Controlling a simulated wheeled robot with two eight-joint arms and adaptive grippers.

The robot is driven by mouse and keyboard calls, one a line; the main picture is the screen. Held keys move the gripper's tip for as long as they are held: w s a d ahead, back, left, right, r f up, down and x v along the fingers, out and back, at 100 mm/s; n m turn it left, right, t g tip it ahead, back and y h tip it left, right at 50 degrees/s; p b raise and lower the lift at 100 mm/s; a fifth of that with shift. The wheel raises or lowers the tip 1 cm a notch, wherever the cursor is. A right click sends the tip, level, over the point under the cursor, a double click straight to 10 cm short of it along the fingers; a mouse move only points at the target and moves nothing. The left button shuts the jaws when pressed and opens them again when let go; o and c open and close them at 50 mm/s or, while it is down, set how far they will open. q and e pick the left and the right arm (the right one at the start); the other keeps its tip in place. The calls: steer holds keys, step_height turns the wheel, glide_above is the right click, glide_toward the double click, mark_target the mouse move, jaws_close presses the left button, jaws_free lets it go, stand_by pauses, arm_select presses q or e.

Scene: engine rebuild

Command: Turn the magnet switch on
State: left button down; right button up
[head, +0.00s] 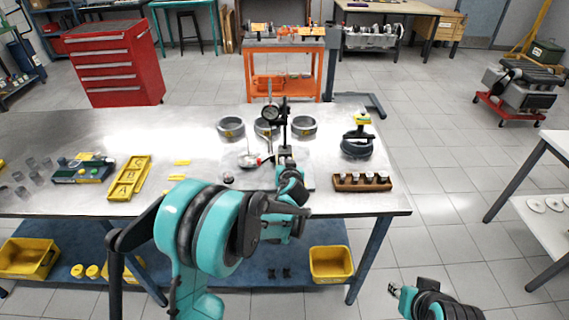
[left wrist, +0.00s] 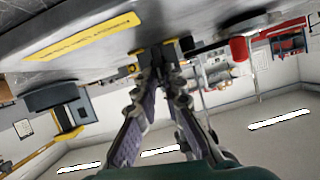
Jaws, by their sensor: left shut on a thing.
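The dial indicator stand rises from the table, with its round dial (head: 270,113) on a dark post (head: 285,128). Its magnet base (head: 285,153) stands behind my left gripper and is mostly hidden. My left gripper (head: 290,180) reaches in at the front of the base. In the left wrist view the fingertips (left wrist: 160,76) are closed together on a small dark part at the black and yellow base (left wrist: 168,51), where the magnet switch sits; the switch's setting is hidden. My right gripper (head: 403,291) is low at the bottom right, away from the table; its jaw opening is unclear.
Several metal rings (head: 231,129) stand behind the post. A wooden block with dark parts (head: 362,182) and a black piston tool (head: 356,146) are on the right. Yellow trays (head: 129,178) lie left.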

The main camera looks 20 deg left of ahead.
arm_select(q)
steer(key=shift+w+d+f+m+y+b, duration=0.15)
steer(key=shift+d+m+y+b, duration=0.1)
steer(key=shift+m+y, duration=0.3)
steer(key=shift+s+d+f+m+y+b, duration=0.15)
steer(key=shift+m+y+b, duration=0.15)
steer(key=shift+m, duration=0.35)
steer(key=shift+w+d+f+m+y+b, duration=0.15)
steer(key=shift+m+y+b, duration=0.15)
steer(key=shift+m+y, duration=0.3)
steer(key=shift+d+r+m+y+b, duration=0.15)
steer(key=shift+m+y+b, duration=0.2)
steer(key=shift+m, duration=0.45)
steer(key=shift+f, duration=0.15)
steer(key=c, duration=1.5)
jaws_free()
steer(key=shift+c, duration=0.2)
steer(key=v, duration=1.2)
steer(key=shift+w, duration=0.1)
